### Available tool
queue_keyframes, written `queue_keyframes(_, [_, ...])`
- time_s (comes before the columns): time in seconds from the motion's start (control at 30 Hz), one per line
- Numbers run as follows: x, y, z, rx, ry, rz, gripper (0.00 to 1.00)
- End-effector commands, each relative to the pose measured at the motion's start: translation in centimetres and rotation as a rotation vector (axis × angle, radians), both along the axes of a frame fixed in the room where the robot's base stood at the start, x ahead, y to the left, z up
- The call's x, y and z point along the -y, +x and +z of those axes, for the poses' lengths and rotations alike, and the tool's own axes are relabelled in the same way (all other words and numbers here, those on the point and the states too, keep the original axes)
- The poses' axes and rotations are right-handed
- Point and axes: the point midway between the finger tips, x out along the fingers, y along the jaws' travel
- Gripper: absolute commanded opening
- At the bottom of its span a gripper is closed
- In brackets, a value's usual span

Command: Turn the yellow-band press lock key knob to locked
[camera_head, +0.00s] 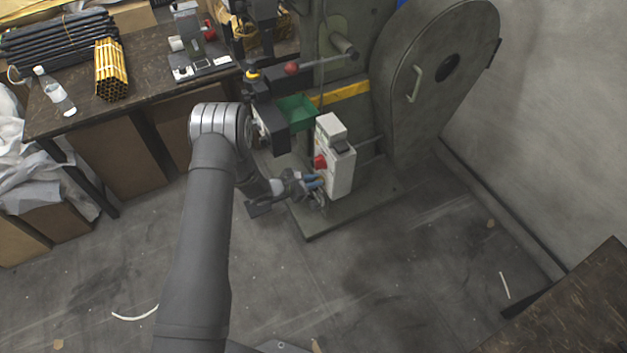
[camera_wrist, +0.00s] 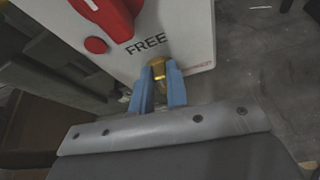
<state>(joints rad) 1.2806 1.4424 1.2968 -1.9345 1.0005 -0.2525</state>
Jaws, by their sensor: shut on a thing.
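The yellow-band press is the large green machine (camera_head: 425,80) with a yellow band (camera_head: 340,93) across its front. A pale grey control box (camera_head: 341,172) stands in front of it, with a red switch (camera_head: 320,162) on its face. In the wrist view the box face (camera_wrist: 185,30) shows the red switch (camera_wrist: 108,12), a red button (camera_wrist: 95,45) and the word FREE. A brass key knob (camera_wrist: 158,68) sits just below that word. My gripper (camera_wrist: 160,85) has its blue fingers shut on the knob. The fingers hide part of the knob, and its turn angle is unclear.
A green bin (camera_head: 297,112) and a lever with a red ball (camera_head: 292,69) are on the press above the box. A workbench (camera_head: 140,70) with rods and a bottle (camera_head: 55,92) stands at left. The floor in front is mostly clear.

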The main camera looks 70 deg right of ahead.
Motion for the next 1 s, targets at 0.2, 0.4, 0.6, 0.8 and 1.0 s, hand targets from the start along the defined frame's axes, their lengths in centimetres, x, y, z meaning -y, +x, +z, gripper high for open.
queue_keyframes(0.2, [-0.4,-0.4,-0.1,0.127,-0.127,0.000,0.00])
queue_keyframes(0.4, [-0.6,-0.6,-0.3,0.262,-0.262,0.001,0.00])
queue_keyframes(0.6, [-0.8,-0.9,-0.5,0.396,-0.398,0.001,0.00])
queue_keyframes(0.8, [-1.0,-1.0,-0.8,0.531,-0.532,0.001,0.00])
queue_keyframes(1.0, [-1.2,-1.2,-1.2,0.665,-0.668,0.000,0.00])
